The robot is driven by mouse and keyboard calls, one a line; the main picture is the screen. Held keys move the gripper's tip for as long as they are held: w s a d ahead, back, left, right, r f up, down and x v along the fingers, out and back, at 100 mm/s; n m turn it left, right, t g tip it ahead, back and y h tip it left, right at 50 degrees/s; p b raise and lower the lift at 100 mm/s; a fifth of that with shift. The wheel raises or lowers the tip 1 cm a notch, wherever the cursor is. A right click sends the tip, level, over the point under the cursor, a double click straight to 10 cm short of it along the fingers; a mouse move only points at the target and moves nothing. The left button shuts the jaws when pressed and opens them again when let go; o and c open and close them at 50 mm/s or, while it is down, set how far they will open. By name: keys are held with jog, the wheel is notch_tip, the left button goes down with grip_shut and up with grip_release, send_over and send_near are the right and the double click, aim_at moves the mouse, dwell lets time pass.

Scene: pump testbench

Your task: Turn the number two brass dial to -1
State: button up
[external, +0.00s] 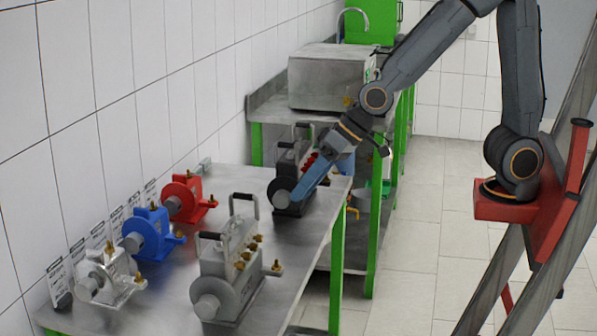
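A large grey pump (222,270) with two black handles stands at the front of the steel table. Several small brass dials (246,252) sit in a row on its side. No numbers or scale can be read on them, so I cannot tell which is number two or its setting. My gripper (296,196) reaches down over the far right part of the table, in front of a black pump (284,157) with red dials (309,162). It is well apart from the grey pump's brass dials. Whether its fingers are open or touch the black pump is not clear.
Small red (183,199), blue (149,235) and silver (107,276) pumps with brass-coloured fittings line the wall side of the steel table (178,287). A metal box (325,76) stands on the bench behind. Bare tabletop lies between the small pumps and the large ones.

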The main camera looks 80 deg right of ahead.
aim_at(246, 256)
jog(key=w+a+m+t+b, duration=0.1)
jog(key=w+a+m+t, duration=0.3)
jog(key=a, duration=0.9)
jog(key=s+a+r+m+t+h+b, duration=0.2)
jog(key=s+a+m+t+h, duration=0.1)
jog(key=s+a+t, duration=0.3)
notch_tip(246, 256, down, 11)
jog(key=d+t, duration=0.1)
jog(key=d, duration=0.1)
jog(key=w+p, duration=0.2)
jog(key=w, duration=0.5)
jog(key=shift+f, duration=0.1)
grip_shut()
